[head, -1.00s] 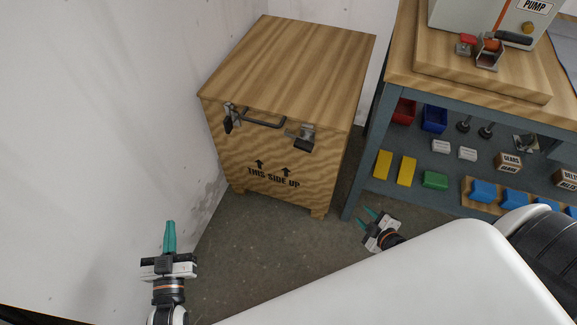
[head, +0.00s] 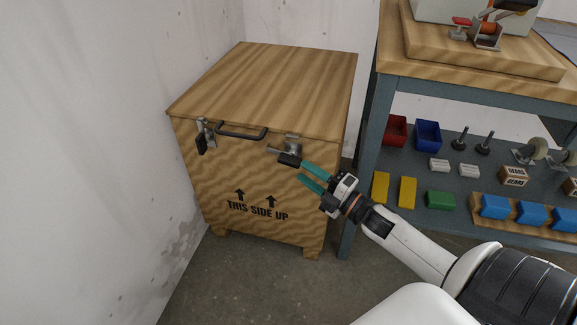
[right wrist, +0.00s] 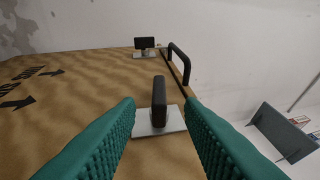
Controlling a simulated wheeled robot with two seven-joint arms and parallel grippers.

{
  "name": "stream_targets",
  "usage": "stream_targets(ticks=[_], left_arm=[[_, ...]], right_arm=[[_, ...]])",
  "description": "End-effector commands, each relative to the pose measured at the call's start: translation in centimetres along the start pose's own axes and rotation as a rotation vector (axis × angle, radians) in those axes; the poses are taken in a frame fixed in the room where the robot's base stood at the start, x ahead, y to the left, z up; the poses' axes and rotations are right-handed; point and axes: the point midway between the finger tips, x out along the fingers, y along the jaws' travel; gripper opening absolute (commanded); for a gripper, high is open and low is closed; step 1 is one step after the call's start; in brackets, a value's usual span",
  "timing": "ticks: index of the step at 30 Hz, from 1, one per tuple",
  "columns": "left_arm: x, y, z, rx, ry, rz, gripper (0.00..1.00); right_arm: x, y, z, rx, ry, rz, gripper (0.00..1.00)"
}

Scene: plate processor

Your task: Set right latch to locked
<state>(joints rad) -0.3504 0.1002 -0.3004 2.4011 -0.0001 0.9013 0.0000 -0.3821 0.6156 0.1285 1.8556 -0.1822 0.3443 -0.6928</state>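The wooden crate (head: 262,85) stands against the wall. Its right latch (head: 292,145), a metal bracket with a black-gripped handle, sits on the front face just below the lid edge. The left latch (head: 204,135) hangs its black grip downward. My right gripper (head: 302,171) is open, with its teal fingertips close to the right latch's handle. In the right wrist view the black handle (right wrist: 159,97) stands ahead between the two spread fingers, over its metal plate (right wrist: 145,122). I cannot tell whether they touch. My left gripper is not in view.
A black bar handle (head: 241,133) sits between the latches. To the right is a blue workbench (head: 362,150) with bins and blocks on its shelf; its leg stands close to my right arm. The floor before the crate is clear.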

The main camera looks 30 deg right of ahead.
Motion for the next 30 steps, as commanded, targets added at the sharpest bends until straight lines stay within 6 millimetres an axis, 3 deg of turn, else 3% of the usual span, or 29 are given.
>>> stream_targets(ticks=[2, 9, 22, 23, 29, 30], left_arm=[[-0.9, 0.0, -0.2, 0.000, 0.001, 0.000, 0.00], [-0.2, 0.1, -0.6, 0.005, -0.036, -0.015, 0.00], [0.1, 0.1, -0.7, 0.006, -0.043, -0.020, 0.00], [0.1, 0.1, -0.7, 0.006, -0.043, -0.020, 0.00], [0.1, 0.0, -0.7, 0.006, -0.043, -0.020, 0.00], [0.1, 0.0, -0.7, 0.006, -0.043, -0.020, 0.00]], right_arm=[[1.8, 0.2, -0.1, -0.002, -0.002, -0.004, 0.35], [5.3, 0.2, -0.1, 0.000, 0.000, -0.001, 0.35], [6.3, 0.1, -0.1, 0.002, 0.002, 0.002, 0.35], [6.3, 0.1, -0.1, 0.002, 0.002, 0.002, 0.33], [6.3, 0.1, -0.1, 0.002, 0.002, 0.002, 0.00], [6.3, 0.1, -0.1, 0.002, 0.002, 0.002, 0.00]])
